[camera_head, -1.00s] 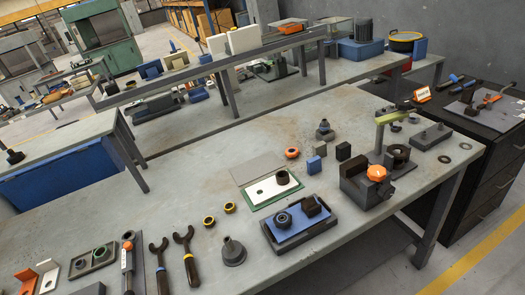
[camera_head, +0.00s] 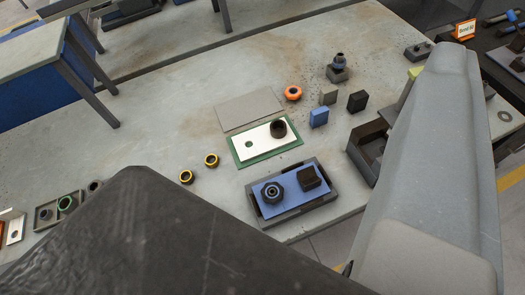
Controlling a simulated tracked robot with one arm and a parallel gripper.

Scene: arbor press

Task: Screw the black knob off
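A black ribbed round knob (camera_head: 272,191) sits on a blue plate (camera_head: 292,207) in a dark grey tray (camera_head: 333,198), right of centre. A black block (camera_head: 309,178) sits beside it on the same plate. I cannot tell for sure that this knob is the one named. Another dark knob-like part (camera_head: 339,62) stands on a small block farther back. My gripper's fingertips do not show, and nothing visible touches the black knob.
A white plate (camera_head: 262,142) with a dark cylinder (camera_head: 278,128) lies on a green base behind the tray. Small blue (camera_head: 319,117) and dark blocks and an orange ring (camera_head: 292,93) stand farther back. Two yellow-rimmed rings (camera_head: 211,160) lie left. Bare table (camera_head: 150,110) is free at back left.

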